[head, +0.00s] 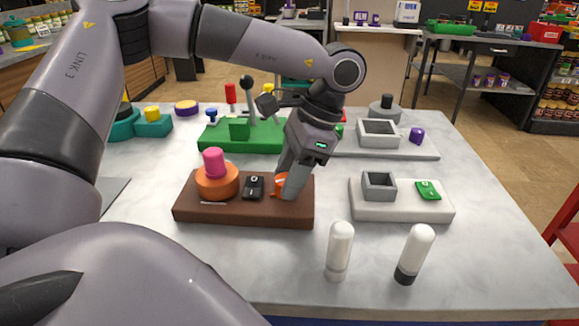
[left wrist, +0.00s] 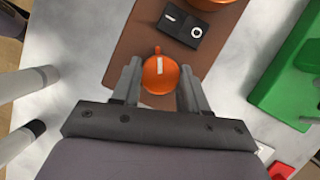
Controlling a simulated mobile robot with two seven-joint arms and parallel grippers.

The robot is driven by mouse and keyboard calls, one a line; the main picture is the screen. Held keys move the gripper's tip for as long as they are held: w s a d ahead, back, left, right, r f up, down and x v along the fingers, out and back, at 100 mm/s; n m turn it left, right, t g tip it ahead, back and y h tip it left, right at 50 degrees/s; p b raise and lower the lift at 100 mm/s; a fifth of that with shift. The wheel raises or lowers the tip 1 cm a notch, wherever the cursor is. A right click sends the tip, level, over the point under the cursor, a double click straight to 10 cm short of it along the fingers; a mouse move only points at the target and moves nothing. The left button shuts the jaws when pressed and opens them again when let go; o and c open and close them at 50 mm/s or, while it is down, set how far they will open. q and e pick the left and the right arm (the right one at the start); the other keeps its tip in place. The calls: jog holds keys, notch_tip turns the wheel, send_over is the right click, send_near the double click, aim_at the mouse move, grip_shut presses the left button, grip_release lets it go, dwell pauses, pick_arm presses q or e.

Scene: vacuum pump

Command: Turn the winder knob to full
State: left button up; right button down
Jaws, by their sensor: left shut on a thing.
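An orange knob (head: 279,184) sits at the right end of a brown board (head: 245,216); the board also holds a black rocker switch (head: 254,186) and an orange drum with a pink cylinder on top (head: 214,165). In the left wrist view the orange knob (left wrist: 160,74) shows a white line running up the picture, with a small tab at its top edge. My left gripper (head: 286,190) reaches down over the knob, and its fingers (left wrist: 159,82) are on either side of it, shut on it. In the head view they partly hide the knob. My right gripper is not in view.
A green board (head: 215,142) with levers stands behind the brown board. A white block (head: 401,210) with a grey square socket is to the right. Two white-topped cylinders (head: 339,250) (head: 414,252) stand at the front. The table is clear between these.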

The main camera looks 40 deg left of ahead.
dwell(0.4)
pick_arm(q)
jog(key=o, duration=0.8)
jog(key=shift+p+v, duration=0.6)
jog(key=shift+v, duration=2.95)
